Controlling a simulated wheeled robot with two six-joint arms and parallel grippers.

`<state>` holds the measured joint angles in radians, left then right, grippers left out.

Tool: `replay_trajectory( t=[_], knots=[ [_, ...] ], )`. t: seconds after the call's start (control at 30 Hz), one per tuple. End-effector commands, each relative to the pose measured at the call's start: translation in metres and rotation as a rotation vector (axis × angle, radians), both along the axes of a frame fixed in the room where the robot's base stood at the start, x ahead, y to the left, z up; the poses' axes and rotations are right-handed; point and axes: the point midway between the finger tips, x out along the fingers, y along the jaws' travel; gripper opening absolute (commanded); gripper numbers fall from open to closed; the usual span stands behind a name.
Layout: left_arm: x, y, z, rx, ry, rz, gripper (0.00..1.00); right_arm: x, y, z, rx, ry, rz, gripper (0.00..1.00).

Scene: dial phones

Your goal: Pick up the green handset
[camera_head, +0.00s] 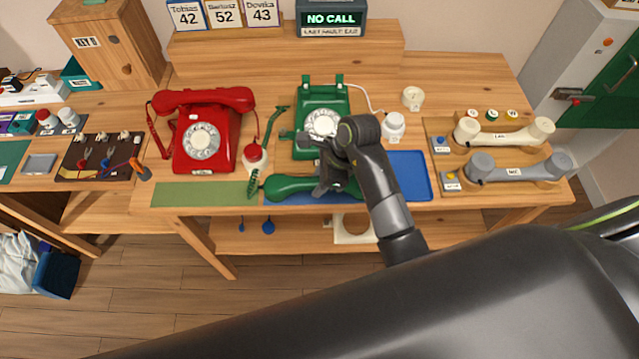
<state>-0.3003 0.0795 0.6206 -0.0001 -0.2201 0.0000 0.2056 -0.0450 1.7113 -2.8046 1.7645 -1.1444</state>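The green handset (290,187) lies across the blue mat (408,172) in front of the green dial phone (318,100). Its left end shows clearly; its middle and much of its right side are behind my gripper. The phone's cradle is empty. My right gripper (326,182) is over the middle of the handset, with its fingers at the handle. I cannot tell whether they are closed on it or whether the handset touches the mat. My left gripper is not in view.
A red phone (202,130) with its handset on stands to the left. A red-and-white item (254,156) and a green brush-like item (253,184) are close to the handset's left end. Cream (503,134) and grey (518,170) handsets rest at the right.

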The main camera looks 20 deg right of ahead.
Motion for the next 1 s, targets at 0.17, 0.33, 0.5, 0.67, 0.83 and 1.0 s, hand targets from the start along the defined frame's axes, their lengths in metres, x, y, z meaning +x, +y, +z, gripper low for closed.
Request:
replay_trajectory(
  t=[0.17,0.33,0.5,0.67,0.83,1.0],
  knots=[
    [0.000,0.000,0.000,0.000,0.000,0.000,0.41,0.000,0.000,0.000,0.000,0.000,0.000,0.07],
    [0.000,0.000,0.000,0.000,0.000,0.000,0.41,0.001,0.000,0.001,0.000,-0.002,0.000,0.00],
    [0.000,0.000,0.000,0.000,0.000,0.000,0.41,0.001,0.000,0.003,0.000,-0.003,0.000,0.00],
    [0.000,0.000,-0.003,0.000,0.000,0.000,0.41,0.002,0.000,0.020,0.001,-0.008,0.000,0.00],
    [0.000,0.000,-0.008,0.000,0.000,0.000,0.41,0.002,0.000,0.058,0.000,-0.012,0.001,0.00],
    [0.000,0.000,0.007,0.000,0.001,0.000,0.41,0.000,0.000,0.091,0.001,-0.001,0.000,0.00]
  ],
)
